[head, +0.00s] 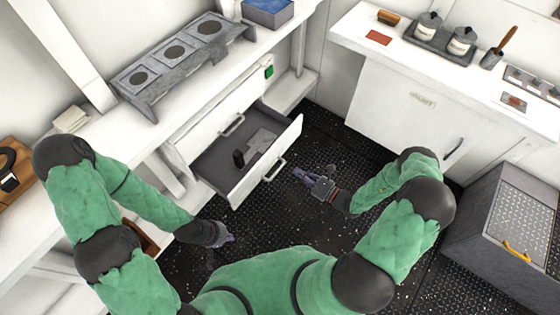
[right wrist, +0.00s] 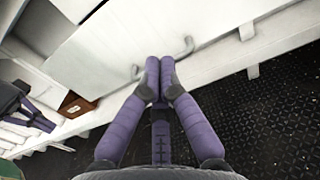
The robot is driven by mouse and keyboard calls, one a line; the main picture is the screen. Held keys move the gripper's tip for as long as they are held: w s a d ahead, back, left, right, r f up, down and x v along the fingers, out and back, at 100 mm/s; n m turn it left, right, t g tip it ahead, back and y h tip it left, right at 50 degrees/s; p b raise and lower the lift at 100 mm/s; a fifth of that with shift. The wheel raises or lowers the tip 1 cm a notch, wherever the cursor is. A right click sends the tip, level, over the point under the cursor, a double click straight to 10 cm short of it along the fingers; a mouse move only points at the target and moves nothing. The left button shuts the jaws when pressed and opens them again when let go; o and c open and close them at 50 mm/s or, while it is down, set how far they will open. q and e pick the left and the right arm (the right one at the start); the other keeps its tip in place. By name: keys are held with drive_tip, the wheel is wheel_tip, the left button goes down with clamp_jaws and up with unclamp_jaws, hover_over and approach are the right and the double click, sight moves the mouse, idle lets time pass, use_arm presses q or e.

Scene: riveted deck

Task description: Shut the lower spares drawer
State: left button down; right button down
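The lower spares drawer (head: 291,142) stands pulled well out in the head view. A dark block (head: 239,158) and a grey flat piece (head: 262,140) lie inside it. Its bar handle (head: 275,171) is on the white front; a bar handle (right wrist: 187,46) also shows in the right wrist view. My right gripper (head: 299,173) is just off the front, near the handle. In the right wrist view its fingertips (right wrist: 160,64) are together and empty, in front of the handle; contact is unclear. My left gripper (head: 229,237) is low, left of the drawer, its fingers unclear.
The upper drawer (head: 215,122) above is shut. A stove unit (head: 180,62) sits on the left counter. A white cabinet (head: 400,105) stands right, with a grey box (head: 510,225) nearer. Dark floor (head: 320,135) between them is clear.

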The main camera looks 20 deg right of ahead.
sight(274, 157)
drive_tip(key=b+x, duration=0.1)
drive_tip(key=x, duration=0.8)
drive_tip(key=shift+w+a+b, duration=0.15)
drive_tip(key=shift+b, duration=0.15)
drive_tip(key=shift+w+a, duration=0.35)
drive_tip(key=b+x, duration=0.4)
drive_tip(key=x, duration=1.4)
drive_tip(key=shift+b, duration=0.4)
drive_tip(key=shift+w+a, duration=0.35)
drive_tip(key=shift+w, duration=0.05)
drive_tip(key=shift+w+r, duration=0.1)
drive_tip(key=shift+r, duration=0.15)
drive_tip(key=shift+d, duration=0.1)
